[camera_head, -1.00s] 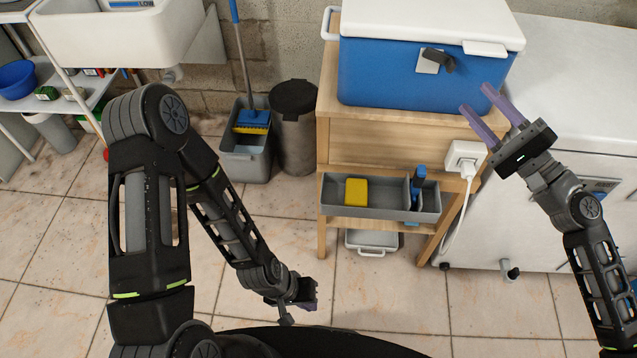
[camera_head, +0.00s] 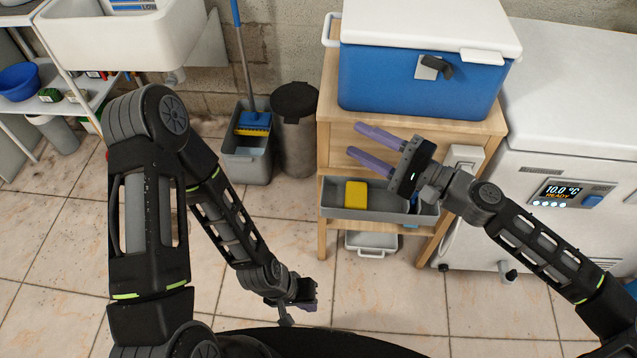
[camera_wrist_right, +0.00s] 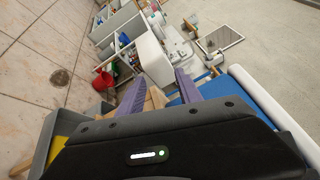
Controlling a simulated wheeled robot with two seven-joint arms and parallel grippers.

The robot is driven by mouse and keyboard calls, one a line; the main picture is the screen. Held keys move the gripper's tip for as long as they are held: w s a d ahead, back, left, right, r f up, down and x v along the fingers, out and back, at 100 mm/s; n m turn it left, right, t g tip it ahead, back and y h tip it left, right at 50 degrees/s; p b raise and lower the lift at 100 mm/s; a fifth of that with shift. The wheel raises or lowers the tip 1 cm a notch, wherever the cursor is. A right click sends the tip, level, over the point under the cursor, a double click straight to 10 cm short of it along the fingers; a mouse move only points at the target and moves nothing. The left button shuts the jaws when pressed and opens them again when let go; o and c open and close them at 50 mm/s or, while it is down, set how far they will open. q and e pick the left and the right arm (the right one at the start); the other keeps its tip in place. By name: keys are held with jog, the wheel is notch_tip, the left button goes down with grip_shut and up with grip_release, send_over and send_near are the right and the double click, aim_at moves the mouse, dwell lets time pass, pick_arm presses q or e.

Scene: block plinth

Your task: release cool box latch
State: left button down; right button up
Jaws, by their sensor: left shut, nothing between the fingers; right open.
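The cool box (camera_head: 390,80) is blue with a white lid (camera_head: 430,22) and stands on a wooden stand. Its dark latch (camera_head: 437,66) sits on a pale plate on the front face, tilted to one side. My right gripper (camera_head: 368,144) is open and empty, in front of the stand below the cool box, its purple fingers pointing left and apart from the latch. In the right wrist view the fingers (camera_wrist_right: 158,88) are spread, with the blue box side (camera_wrist_right: 215,88) at the right. My left gripper (camera_head: 308,296) is shut and empty, low over the floor.
A grey tray (camera_head: 335,208) with a yellow sponge (camera_head: 356,194) is below my right gripper. A white socket box (camera_head: 464,158) is on the stand's right. A white freezer (camera_head: 550,150) stands at right. A bin (camera_head: 295,125) and mop bucket (camera_head: 245,165) stand left.

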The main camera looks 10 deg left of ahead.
jog(key=s+a+f+n+g+h+p, duration=0.1)
jog(key=s+a+f+g, duration=0.2)
jog(key=s+a+f, duration=0.3)
jog(key=shift+s+a+f+n, duration=0.35)
jog(key=shift+a+f+n, duration=0.05)
jog(key=shift+a, duration=0.55)
jog(key=shift+c, duration=0.3)
